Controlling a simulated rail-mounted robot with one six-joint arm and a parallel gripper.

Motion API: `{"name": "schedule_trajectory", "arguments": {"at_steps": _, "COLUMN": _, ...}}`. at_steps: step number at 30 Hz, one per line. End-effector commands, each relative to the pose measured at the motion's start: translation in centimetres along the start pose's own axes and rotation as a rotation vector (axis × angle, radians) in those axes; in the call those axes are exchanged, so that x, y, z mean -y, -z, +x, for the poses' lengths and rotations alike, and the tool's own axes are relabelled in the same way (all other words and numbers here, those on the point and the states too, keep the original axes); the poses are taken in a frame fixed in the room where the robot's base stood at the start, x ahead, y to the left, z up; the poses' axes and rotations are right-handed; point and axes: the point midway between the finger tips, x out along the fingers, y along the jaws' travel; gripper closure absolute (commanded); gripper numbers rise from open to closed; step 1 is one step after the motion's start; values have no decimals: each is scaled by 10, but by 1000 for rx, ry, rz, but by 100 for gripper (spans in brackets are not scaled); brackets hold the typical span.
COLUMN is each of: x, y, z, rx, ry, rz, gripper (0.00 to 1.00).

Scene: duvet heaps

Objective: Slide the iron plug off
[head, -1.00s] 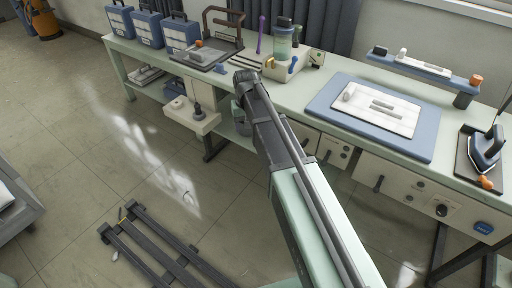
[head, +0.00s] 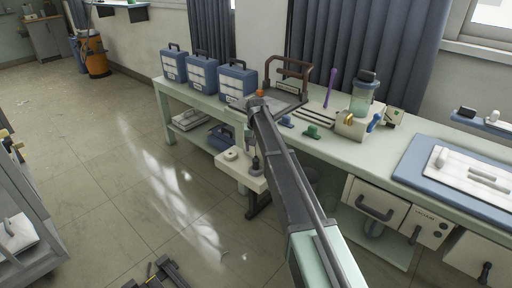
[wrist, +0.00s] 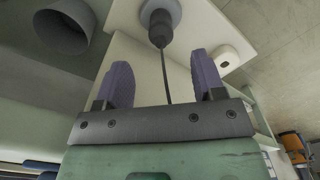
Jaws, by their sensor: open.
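A dark grey plug-like piece with a thin dark cord, which looks like the iron plug (wrist: 160,27), sits against a white box in the wrist view. It also shows as a dark upright piece (head: 256,165) on the white box (head: 236,176) in the head view. My gripper (wrist: 161,62) is open, with purple-grey pads. The plug is ahead of the pads and roughly centred between them, and its cord runs back between the pads. I see no contact. My gripper cannot be made out in the head view. The iron is out of view now.
A white ring-shaped piece (wrist: 226,58) lies beside the plug, and a grey cylinder (wrist: 64,27) is at the upper left of the wrist view. The green bench (head: 330,147) carries blue cases (head: 201,70), a jar device (head: 362,97) and a blue mat (head: 412,165).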

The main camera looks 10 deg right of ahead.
Motion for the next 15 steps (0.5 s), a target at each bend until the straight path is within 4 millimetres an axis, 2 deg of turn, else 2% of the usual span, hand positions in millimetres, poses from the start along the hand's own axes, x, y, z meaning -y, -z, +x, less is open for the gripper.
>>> {"name": "schedule_trajectory", "arguments": {"at_steps": 1, "x": 0, "y": 0, "z": 22, "rx": 0, "ry": 0, "rz": 0, "gripper": 37}}
{"name": "schedule_trajectory", "arguments": {"at_steps": 7, "x": 0, "y": 0, "z": 70, "rx": 0, "ry": 0, "rz": 0, "gripper": 37}}
{"name": "schedule_trajectory", "arguments": {"at_steps": 11, "x": 0, "y": 0, "z": 87, "rx": 0, "ry": 0, "rz": 0, "gripper": 37}}
{"name": "schedule_trajectory", "arguments": {"at_steps": 15, "x": 0, "y": 0, "z": 88, "rx": 0, "ry": 0, "rz": 0, "gripper": 37}}
